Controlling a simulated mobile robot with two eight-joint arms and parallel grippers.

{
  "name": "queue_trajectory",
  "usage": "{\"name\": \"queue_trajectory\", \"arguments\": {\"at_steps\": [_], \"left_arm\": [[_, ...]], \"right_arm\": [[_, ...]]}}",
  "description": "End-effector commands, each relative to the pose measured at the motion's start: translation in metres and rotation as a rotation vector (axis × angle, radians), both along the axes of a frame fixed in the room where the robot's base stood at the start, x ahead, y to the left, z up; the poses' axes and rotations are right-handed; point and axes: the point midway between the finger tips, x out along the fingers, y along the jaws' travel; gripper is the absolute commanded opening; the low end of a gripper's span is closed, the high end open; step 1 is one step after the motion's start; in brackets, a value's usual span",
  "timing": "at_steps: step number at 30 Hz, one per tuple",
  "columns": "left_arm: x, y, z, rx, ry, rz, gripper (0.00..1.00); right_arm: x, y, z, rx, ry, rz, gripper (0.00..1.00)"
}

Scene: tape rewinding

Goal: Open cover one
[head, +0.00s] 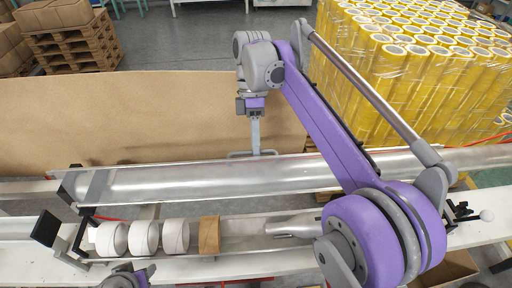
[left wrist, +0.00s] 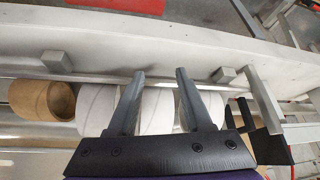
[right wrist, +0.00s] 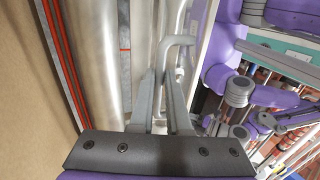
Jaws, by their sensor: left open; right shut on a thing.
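My right gripper (head: 253,148) is at the cover's far edge, shut on the grey bar handle (right wrist: 180,40). In the right wrist view its fingers (right wrist: 164,78) close around this bar beside the shiny cover (right wrist: 88,45). My left gripper (head: 138,275) is low at the front edge of the trough. In the left wrist view its fingers (left wrist: 160,72) are open, spread over a white roll (left wrist: 157,110); whether they touch it cannot be told.
White rolls (head: 145,237) and a brown roll (head: 209,235) lie in the open trough (head: 245,245). A brown board (head: 120,118) stands behind the line. Wrapped yellow tape rolls (head: 400,75) stand at back right, and cartons on a pallet (head: 68,40) at back left.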

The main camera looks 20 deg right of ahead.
Motion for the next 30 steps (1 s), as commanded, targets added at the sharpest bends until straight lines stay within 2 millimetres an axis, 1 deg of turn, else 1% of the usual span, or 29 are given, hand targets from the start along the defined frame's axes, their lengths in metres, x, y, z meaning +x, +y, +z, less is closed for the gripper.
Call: {"name": "queue_trajectory", "arguments": {"at_steps": [12,13,15,18,27,30], "left_arm": [[-0.0001,0.0,0.0,0.0,0.0,0.0,0.5],[-0.0001,0.0,0.0,0.0,0.0,0.0,0.5],[0.0,0.0,0.0,0.0,0.0,0.0,0.5],[0.0,0.0,0.0,0.0,0.0,0.0,0.5],[0.0001,0.0,0.0003,0.0,0.0,0.0,0.5],[0.0006,0.0,0.0012,0.0,-0.001,0.0,0.5]], "right_arm": [[-0.0001,-0.0006,0.0002,0.001,0.01,0.0,0.0],[0.0,-0.0006,0.0003,0.001,0.01,0.0,0.16],[-0.0001,-0.0006,0.0004,0.001,0.01,0.0,0.29],[0.0,-0.0005,0.0005,0.001,0.01,0.0,0.45],[0.0002,-0.0003,0.001,0.002,0.009,0.0,0.45],[0.0026,-0.0007,0.005,0.002,0.009,0.0,0.45]]}}
